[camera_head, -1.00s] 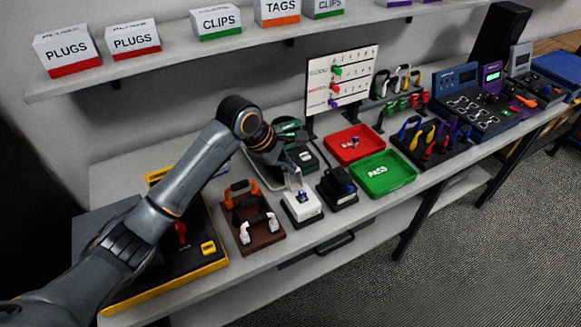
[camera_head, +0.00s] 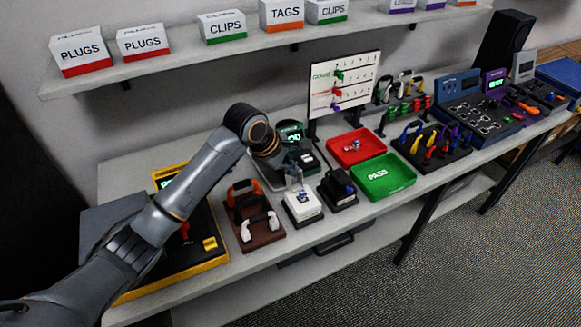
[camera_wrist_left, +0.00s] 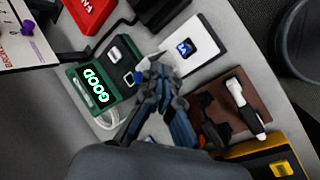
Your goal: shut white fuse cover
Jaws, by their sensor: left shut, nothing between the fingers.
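The white fuse box (camera_head: 303,209) stands on the bench near its front edge, with a blue part on top. The wrist view shows the white fuse box (camera_wrist_left: 201,40) from above, with the blue part on its white face. I cannot clearly tell the cover's angle. My left gripper (camera_head: 294,180) is shut and empty, pointing down at the back edge of the white box. In the wrist view my left gripper (camera_wrist_left: 158,82) is just beside the box; I cannot tell whether they touch. My right gripper is not in view.
A black fuse box (camera_head: 338,190) stands close on the right. A brown board with handles (camera_head: 262,235) is on the left. A green tester reading GOOD (camera_wrist_left: 97,88) is behind. Green (camera_head: 382,188) and red (camera_head: 372,136) trays lie farther right.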

